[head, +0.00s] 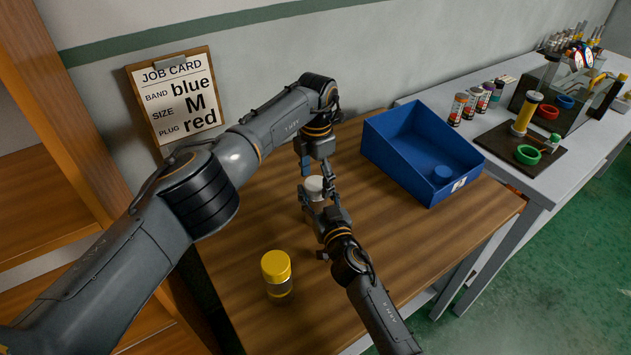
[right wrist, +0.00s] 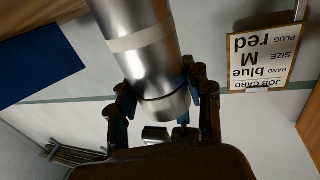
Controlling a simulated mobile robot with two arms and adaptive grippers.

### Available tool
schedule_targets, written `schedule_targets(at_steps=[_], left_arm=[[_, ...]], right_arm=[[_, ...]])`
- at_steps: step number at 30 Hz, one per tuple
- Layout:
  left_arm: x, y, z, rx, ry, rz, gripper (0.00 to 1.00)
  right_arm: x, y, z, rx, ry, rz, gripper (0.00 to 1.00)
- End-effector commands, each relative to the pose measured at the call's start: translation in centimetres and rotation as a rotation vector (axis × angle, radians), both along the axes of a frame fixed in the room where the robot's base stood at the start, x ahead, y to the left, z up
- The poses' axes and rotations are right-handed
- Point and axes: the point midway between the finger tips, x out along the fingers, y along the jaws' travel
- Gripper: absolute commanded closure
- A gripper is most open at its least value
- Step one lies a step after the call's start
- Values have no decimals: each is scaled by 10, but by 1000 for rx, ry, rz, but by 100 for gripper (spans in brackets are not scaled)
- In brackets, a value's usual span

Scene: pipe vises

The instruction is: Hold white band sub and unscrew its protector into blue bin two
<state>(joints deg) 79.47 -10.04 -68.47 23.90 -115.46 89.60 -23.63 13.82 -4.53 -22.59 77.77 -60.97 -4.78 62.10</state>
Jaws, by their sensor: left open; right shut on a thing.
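The white band sub is a silver cylinder (right wrist: 150,65) with a white band (right wrist: 140,37) in the right wrist view. In the head view only its pale top (head: 314,186) shows between my two grippers. My right gripper (head: 315,203) is shut on the sub, its fingers on both sides near one end. My left gripper (head: 315,172) is open just above and behind the pale top; I cannot tell whether it touches. The seam of the protector is not clear.
A yellow-capped clear container (head: 276,273) stands near the table's front left. A job card (head: 178,98) hangs on the wall. A grey bench (head: 478,128) at the right holds several banded cylinders and a dark board (head: 500,147).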

Motion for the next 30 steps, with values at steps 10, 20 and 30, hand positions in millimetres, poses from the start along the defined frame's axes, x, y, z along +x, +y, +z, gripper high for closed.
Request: schedule_targets(at_steps=[10, 20, 30], left_arm=[[0, 0, 34, 0, 0, -44, 30], [-1, 0, 61, 0, 1, -379, 30], [-2, -1, 19, -1, 4, -404, 30]], right_arm=[[0, 0, 0, 1, 1, 0, 100], [0, 0, 0, 0, 1, -1, 100], [0, 0, 0, 0, 0, -1, 100]])
